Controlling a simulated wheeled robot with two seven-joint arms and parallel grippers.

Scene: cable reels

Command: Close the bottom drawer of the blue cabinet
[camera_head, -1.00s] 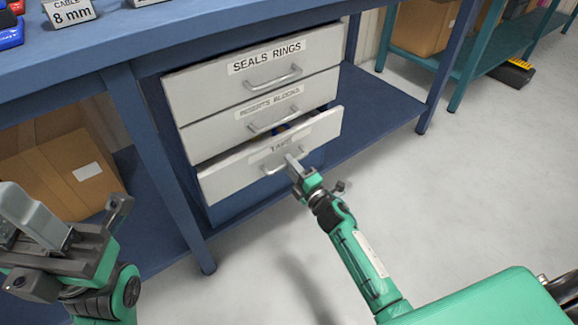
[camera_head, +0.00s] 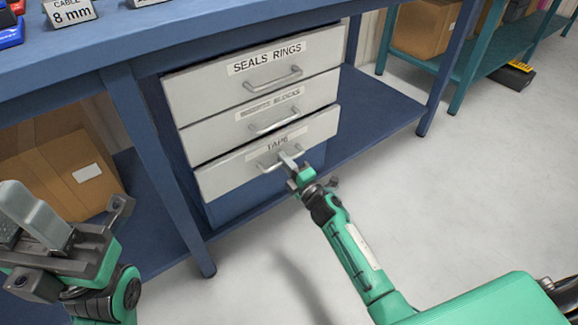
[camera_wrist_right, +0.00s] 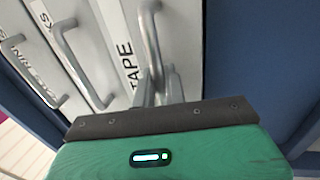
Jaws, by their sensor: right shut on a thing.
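The blue cabinet (camera_head: 180,150) under the bench has three white-fronted drawers. Its bottom drawer (camera_head: 225,177), labelled TAPE, has its front close under the middle drawer, and no opening shows above it. Whether it is fully flush I cannot tell. My right gripper (camera_head: 291,160) is shut on the bottom drawer's handle (camera_head: 266,168). In the right wrist view the handle (camera_wrist_right: 149,40) runs down to the fingers (camera_wrist_right: 160,85), beside the TAPE label. My left gripper (camera_head: 80,225) is open and empty at the lower left, away from the cabinet.
The drawers labelled SEALS RINGS (camera_head: 215,93) and the middle one (camera_head: 215,132) look shut. A blue bench leg (camera_head: 155,160) stands left of the cabinet. A cardboard box (camera_head: 60,165) sits on the lower shelf. The grey floor (camera_head: 450,200) to the right is clear.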

